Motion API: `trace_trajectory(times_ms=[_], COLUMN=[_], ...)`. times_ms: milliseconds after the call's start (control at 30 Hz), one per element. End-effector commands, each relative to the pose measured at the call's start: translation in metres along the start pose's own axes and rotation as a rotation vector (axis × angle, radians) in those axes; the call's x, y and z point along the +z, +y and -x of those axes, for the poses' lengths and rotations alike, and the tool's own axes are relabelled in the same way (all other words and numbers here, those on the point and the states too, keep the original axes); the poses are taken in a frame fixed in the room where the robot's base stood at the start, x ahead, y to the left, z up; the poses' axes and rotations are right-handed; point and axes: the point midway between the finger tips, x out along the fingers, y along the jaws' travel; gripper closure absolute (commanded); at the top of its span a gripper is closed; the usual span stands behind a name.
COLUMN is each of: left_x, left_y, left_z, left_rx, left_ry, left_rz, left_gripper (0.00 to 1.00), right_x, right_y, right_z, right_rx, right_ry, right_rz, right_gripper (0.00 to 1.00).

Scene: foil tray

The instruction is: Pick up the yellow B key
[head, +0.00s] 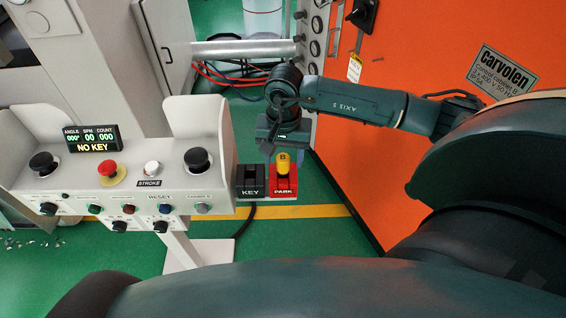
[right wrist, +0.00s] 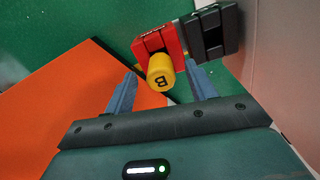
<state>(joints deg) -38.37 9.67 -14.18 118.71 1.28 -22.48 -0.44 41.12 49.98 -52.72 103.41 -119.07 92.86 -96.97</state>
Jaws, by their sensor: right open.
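The yellow B key (head: 283,162) stands upright in the red PARK holder (head: 284,183), at the right end of the control panel in the head view. In the right wrist view the key (right wrist: 160,75) shows its B-marked end, with the red holder (right wrist: 152,42) behind it. My right gripper (head: 275,146) is just above and behind the key in the head view. In the right wrist view its two blue-grey fingers (right wrist: 160,85) are open, one on each side of the key, with visible gaps. My left gripper is not in view.
The black KEY holder (head: 251,180) sits directly left of the red one. The grey panel (head: 140,200) carries several buttons and a display (head: 91,138) reading NO KEY. An orange cabinet (head: 430,55) stands close on the right. Green floor lies below.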

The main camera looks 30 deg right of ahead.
Motion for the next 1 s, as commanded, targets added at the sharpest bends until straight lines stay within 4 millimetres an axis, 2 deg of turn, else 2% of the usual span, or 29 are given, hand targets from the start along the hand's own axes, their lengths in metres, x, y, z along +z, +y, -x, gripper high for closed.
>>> trace_trajectory(times_ms=[167,400,1000], left_x=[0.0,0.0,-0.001], left_y=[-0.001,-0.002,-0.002], left_z=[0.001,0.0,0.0], left_rx=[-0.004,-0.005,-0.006], left_ry=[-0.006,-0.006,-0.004], left_rz=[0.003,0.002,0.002], left_gripper=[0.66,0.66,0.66], right_x=[0.0,0.0,0.0], right_y=[-0.001,-0.001,-0.001], right_z=[-0.018,-0.019,-0.019], right_rx=[0.0,-0.001,-0.001], right_ry=[-0.001,0.0,0.0], right_rz=[0.0,0.0,0.0], right_gripper=[0.44,0.44,0.93])
